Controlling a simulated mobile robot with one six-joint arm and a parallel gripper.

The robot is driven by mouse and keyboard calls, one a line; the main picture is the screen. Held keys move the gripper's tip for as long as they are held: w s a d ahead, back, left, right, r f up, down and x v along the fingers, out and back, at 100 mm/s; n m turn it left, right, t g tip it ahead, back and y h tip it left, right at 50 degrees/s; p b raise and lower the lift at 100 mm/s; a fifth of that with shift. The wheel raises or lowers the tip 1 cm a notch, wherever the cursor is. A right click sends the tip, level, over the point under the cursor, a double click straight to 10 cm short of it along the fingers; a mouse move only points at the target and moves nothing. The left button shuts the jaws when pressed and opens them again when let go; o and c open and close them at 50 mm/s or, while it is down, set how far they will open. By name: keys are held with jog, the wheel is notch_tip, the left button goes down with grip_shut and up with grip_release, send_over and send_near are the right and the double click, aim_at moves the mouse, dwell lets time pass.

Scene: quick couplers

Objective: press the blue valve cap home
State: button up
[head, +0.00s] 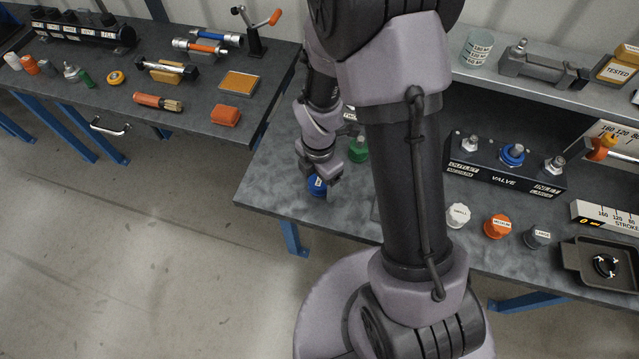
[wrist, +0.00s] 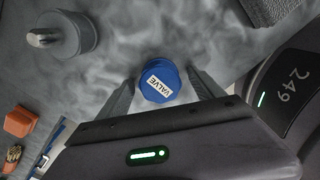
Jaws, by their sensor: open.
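The blue valve cap (wrist: 159,82), with a white VALVE label, stands on the grey table. In the head view the blue cap (head: 317,185) shows just below my gripper (head: 322,172), near the table's left front edge. In the wrist view my gripper (wrist: 158,88) is open, with one finger on each side of the cap. I cannot tell if the fingers touch it. The valve block (head: 505,165) stands at the right of the table, with a blue-collared fitting (head: 513,154) in its middle, above the word VALVE.
White (head: 457,215), orange (head: 497,226) and grey (head: 537,236) caps stand in front of the block. A black tray (head: 600,262) is at far right. A green item (head: 358,150) stands behind my gripper. A grey fitting (wrist: 62,36) is at upper left in the wrist view.

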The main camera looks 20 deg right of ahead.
jog(key=shift+r, duration=0.1)
jog(key=c, duration=1.5)
jog(key=shift+c, duration=0.2)
jog(key=shift+r, duration=0.1)
